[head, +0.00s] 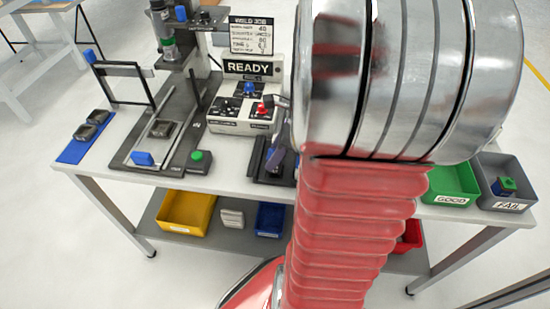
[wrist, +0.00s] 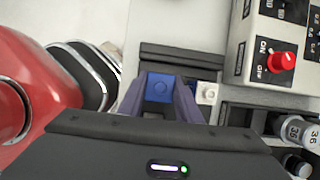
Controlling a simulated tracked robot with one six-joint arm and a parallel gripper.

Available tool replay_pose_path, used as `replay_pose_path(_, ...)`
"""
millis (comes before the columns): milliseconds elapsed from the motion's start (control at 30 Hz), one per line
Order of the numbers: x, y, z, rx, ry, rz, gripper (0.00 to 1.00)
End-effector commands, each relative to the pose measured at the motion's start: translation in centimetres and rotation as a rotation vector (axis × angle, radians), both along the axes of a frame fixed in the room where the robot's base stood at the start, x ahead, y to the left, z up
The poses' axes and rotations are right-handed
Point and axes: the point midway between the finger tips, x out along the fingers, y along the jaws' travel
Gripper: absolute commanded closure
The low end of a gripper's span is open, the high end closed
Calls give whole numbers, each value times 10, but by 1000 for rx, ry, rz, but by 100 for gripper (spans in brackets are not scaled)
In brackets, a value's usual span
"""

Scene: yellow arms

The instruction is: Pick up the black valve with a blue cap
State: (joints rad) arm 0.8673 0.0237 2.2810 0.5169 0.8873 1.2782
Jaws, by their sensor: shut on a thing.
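The black valve with a blue cap shows its blue cap (wrist: 160,88) between my gripper's fingers in the wrist view. My gripper (wrist: 163,92) is shut on it from above, and the fingers hide most of the valve's body. In the head view my gripper (head: 281,153) is over a dark fixture on the table, just left of my red arm. A bit of the blue cap (head: 271,154) shows beside the fingers there. The valve is at or close above the fixture; I cannot tell if they touch.
The dark fixture (wrist: 180,56) lies under my gripper. A control box (head: 242,115) with a red knob (wrist: 281,61) stands close by. A press frame with a blue handle is at left. A green GOOD bin (head: 452,185) and a grey FAIL bin (head: 507,172) are at right.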

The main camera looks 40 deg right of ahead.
Motion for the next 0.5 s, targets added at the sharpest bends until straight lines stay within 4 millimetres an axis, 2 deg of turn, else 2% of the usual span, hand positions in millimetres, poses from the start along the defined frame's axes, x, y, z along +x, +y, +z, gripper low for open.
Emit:
replay_pose_path(300, 0, -1, 56, -5, -3, 1, 92)
replay_pose_path(500, 0, 0, 79, -3, -1, 1, 92)
